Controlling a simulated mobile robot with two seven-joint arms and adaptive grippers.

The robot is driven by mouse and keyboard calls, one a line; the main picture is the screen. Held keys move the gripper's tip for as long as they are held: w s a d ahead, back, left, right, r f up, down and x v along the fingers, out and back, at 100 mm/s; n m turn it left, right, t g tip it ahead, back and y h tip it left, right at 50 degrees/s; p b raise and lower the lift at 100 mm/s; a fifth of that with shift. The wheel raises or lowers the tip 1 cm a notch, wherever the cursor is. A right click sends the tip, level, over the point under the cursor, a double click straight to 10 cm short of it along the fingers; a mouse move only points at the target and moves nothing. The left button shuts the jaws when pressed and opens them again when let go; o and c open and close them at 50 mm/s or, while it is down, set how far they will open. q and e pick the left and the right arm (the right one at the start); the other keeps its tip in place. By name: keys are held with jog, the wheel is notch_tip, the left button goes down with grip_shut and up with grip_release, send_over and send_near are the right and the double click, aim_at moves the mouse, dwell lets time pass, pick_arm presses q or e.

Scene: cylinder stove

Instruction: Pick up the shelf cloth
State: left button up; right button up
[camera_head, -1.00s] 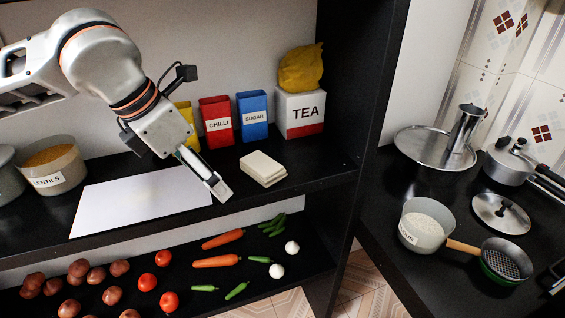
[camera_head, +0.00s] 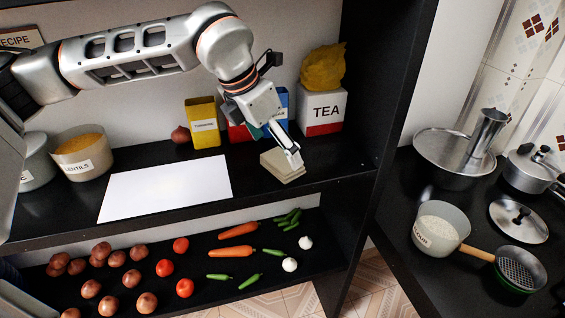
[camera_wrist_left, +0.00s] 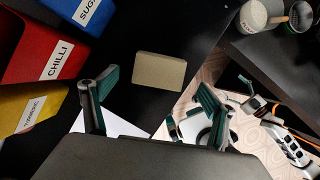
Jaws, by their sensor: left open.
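The shelf cloth is a folded beige stack (camera_head: 283,168) lying on the upper black shelf, near its front edge, below the TEA box. In the left wrist view the cloth (camera_wrist_left: 160,70) is a flat tan rectangle ahead of the fingers. My left gripper (camera_head: 291,156) is just above the cloth, pointing down, and covers part of it in the head view. Its two dark green fingers (camera_wrist_left: 154,98) are apart with nothing between them. Whether they touch the cloth is unclear. My right arm seems to show small at the right of the wrist view; its jaws are too small to judge.
A yellow packet (camera_head: 203,122), the TEA box (camera_head: 322,111) and partly hidden red and blue packets stand behind. A white sheet (camera_head: 165,187) lies left. Vegetables lie on the lower shelf (camera_head: 215,300). The black shelf side panel (camera_head: 385,70) rises to the right.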

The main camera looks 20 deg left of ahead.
aim_at(282, 159)
pick_arm(q)
jog(key=x, duration=0.4)
jog(key=shift+w+f, duration=0.1)
jog(key=shift+f, duration=0.05)
jog(key=c, duration=1.3)
jog(key=shift+o, duration=0.2)
jog(key=shift+r, duration=0.7)
notch_tip(282, 159, up, 2)
jog(key=s+a+b, duration=0.2)
jog(key=s+a, duration=0.8)
jog(key=s, duration=0.5)
jog(key=shift+s+d, duration=0.1)
